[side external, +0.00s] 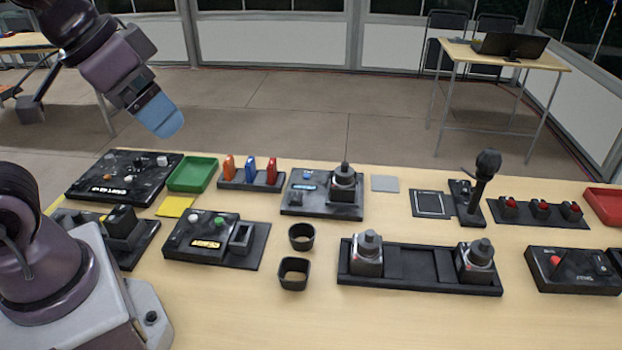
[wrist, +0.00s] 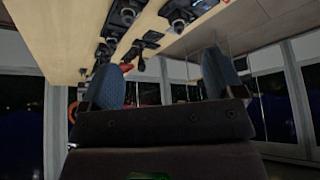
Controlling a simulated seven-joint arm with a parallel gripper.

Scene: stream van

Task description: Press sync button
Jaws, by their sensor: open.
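No button can be read as the sync button; the labels are too small. One black panel (side external: 205,243) carries a white button (side external: 196,217), a green button (side external: 219,221) and a yellow label. Another panel (side external: 300,203) carries a blue button (side external: 308,174). The back left box (side external: 125,176) carries a white knob and a small orange part. My gripper (side external: 170,125), with blue fingertips, hangs high above and behind the back left box, touching nothing. In the wrist view its two blue fingers (wrist: 162,80) stand wide apart with nothing between them.
A green tray (side external: 192,174) and upright orange, blue and red pieces (side external: 250,172) stand at the back. Two dark cups (side external: 294,273) stand mid-table. A black tray with two grey-topped blocks (side external: 418,280) lies front right. A tall joystick (side external: 484,180) rises at right.

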